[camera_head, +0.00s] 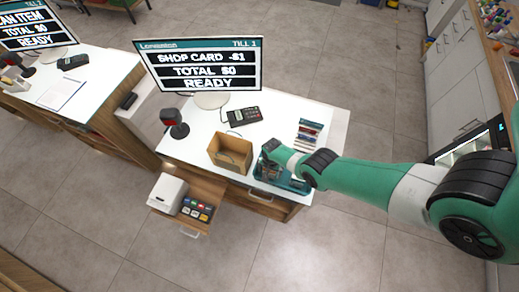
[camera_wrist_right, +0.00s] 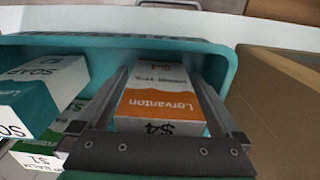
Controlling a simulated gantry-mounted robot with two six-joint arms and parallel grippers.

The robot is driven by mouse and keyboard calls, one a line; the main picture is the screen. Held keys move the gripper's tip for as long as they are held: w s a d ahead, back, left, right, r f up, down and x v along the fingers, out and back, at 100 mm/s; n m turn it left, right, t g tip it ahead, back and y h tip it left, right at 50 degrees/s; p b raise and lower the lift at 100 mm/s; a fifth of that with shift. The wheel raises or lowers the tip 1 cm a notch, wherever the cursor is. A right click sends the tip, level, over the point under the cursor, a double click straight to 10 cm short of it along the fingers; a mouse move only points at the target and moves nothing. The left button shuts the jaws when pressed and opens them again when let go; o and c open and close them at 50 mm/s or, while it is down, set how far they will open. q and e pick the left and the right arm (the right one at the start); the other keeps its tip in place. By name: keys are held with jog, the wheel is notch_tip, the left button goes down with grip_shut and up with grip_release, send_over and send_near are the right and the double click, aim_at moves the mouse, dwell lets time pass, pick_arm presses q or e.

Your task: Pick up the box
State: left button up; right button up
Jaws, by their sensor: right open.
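An orange and white box (camera_wrist_right: 160,100) marked "Lorvanton" and "$4" lies in a teal basket (camera_wrist_right: 222,62). My right gripper (camera_wrist_right: 158,82) is open above it, with one finger along each side of the box in the right wrist view. I cannot tell how deep the fingers reach or whether they touch it. In the head view my right gripper (camera_head: 268,165) is over the basket (camera_head: 301,187) at the counter's front edge, and my arm hides much of the contents. My left gripper is not in view.
Soap boxes (camera_wrist_right: 55,80) lie in the basket left of the orange box. A card terminal (camera_head: 244,116), scanner (camera_head: 174,122) and till screen (camera_head: 200,68) stand behind. An open drawer (camera_head: 184,205) juts out at the front.

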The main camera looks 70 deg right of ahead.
jog(key=shift+d, duration=0.1)
jog(key=c, duration=1.4)
jog(key=shift+r, duration=0.15)
